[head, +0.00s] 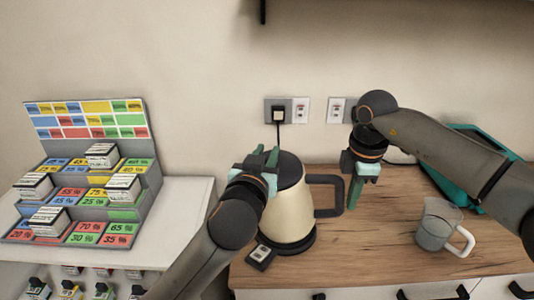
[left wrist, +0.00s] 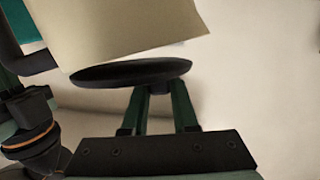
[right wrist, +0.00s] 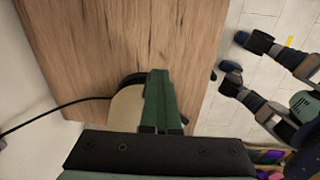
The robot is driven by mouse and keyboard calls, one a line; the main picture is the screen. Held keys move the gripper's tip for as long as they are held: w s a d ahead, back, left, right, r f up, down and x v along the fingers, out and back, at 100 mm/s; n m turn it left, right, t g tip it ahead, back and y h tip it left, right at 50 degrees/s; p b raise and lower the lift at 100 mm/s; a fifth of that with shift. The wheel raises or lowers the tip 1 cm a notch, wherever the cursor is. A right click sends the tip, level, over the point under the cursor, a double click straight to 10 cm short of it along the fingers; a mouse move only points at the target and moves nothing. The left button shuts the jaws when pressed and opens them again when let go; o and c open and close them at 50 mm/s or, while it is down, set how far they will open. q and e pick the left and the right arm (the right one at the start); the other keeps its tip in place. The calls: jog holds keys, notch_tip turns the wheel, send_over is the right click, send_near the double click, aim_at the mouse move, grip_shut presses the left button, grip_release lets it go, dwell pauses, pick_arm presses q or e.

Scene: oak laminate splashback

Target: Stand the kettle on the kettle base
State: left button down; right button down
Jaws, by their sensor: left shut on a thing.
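The cream kettle (head: 285,209) with its black handle (head: 330,195) stands near the counter's left end. A wider black round base (head: 297,247) shows under it; I cannot tell whether it is fully seated. My left gripper (head: 268,160) is shut at the kettle's upper left. In the left wrist view its fingers (left wrist: 160,95) meet a dark disc (left wrist: 130,72), likely the lid, beside the cream body (left wrist: 120,25). My right gripper (head: 364,190) looks shut and empty, just right of the handle. The right wrist view shows its fingers (right wrist: 160,80) beside a cream, dark-edged shape (right wrist: 127,110).
A small black box (head: 261,256) lies by the kettle at the front edge. A price display (head: 90,180) stands left. A cord runs from a wall socket (head: 278,111) behind the kettle.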

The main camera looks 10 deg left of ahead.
pick_arm(q)
jog(key=shift+s+a+r, duration=0.15)
jog(key=shift+s, duration=0.1)
jog(key=shift+f+b, duration=0.45)
jog(key=shift+f, duration=0.7)
dwell(0.4)
jog(key=shift+r+p, duration=0.45)
jog(key=shift+p, duration=0.05)
jog(key=shift+r+p, duration=0.45)
jog(key=shift+r, duration=0.2)
jog(key=shift+a, duration=0.15)
dwell(0.4)
